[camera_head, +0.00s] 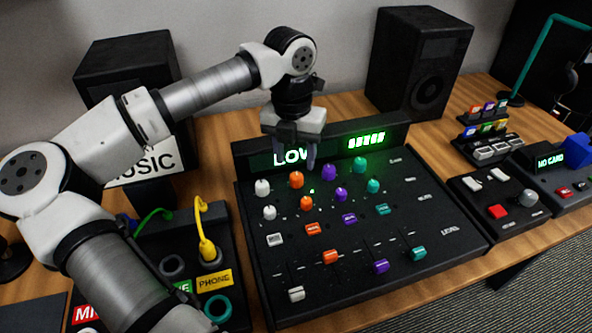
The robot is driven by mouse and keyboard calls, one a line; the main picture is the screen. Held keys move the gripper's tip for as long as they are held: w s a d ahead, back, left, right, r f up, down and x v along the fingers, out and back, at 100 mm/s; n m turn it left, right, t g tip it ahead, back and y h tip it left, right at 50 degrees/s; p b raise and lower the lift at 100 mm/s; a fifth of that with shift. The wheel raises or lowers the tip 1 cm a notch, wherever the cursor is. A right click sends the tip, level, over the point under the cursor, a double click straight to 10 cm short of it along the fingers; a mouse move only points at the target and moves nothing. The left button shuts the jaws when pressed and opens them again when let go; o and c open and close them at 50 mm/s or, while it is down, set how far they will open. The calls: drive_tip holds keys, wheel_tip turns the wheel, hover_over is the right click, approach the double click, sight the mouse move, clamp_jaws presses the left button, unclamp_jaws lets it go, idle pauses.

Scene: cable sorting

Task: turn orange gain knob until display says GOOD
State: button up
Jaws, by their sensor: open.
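The black mixer (350,235) stands on the wooden table. Its display (287,158) shows green letters reading LO, with the rest partly hidden behind my gripper. An upper orange knob (296,180) sits in the top row, with a second orange knob (306,203) just below it. I cannot read which one is labelled gain. My gripper (297,158) is open and points down in front of the display, just above and behind the upper orange knob. It appears apart from the knobs.
White (262,187), purple (329,172) and teal (360,165) knobs stand close beside the orange ones. Orange (330,257) and other sliders lie nearer the front. A yellow cable (205,235) rises at the left. Speakers (420,60) stand behind.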

sight(296, 175)
wheel_tip(296, 175, down, 5)
drive_tip(key=shift+d, duration=0.1)
idle(0.3)
drive_tip(key=c, duration=1)
drive_tip(key=shift+f+m+b, duration=0.2)
drive_tip(key=shift+m+b, duration=0.6)
drive_tip(key=shift+m, duration=0.1)
drive_tip(key=m+b, duration=0.1)
drive_tip(key=m, duration=0.2)
drive_tip(key=shift+r, duration=0.2)
drive_tip(key=o, duration=1)
